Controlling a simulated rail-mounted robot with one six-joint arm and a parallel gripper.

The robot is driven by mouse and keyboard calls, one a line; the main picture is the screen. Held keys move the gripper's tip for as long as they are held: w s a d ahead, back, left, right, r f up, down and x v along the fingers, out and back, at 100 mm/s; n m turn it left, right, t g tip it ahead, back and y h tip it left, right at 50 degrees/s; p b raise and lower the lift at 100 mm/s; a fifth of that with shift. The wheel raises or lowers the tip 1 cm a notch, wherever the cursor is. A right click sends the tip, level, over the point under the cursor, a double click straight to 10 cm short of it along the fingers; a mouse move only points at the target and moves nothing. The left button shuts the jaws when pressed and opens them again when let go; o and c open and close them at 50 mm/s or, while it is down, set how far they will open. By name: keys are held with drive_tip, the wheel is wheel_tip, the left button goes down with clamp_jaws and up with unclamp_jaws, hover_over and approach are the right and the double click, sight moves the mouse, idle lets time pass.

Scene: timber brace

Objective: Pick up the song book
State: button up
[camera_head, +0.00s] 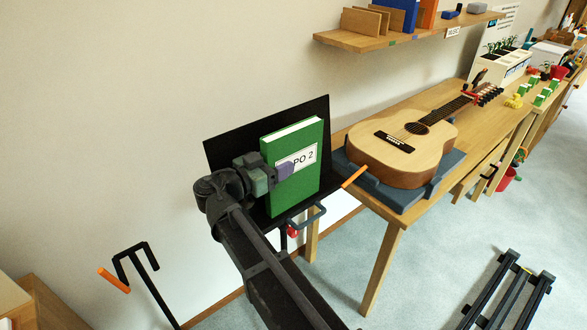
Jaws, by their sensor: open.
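The song book is a thick green book (306,181) with a white label reading in part "PO 2". It stands upright on a black music stand (225,148), leaning against its back plate. My gripper (286,169) is at the left side of the book, in front of its cover, and hides part of the label. The jaws are open. I cannot tell whether a finger touches the book. My arm comes up from the bottom of the view and covers the lower left of the stand.
A guitar (400,155) lies on a blue-grey rest (440,182) on the wooden table (480,140) to the right. A wall shelf (350,41) with books is above. A black stand with an orange tip (113,280) is at lower left. A black rack (510,290) stands at lower right.

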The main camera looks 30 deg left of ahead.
clamp_jaws()
idle(0.3)
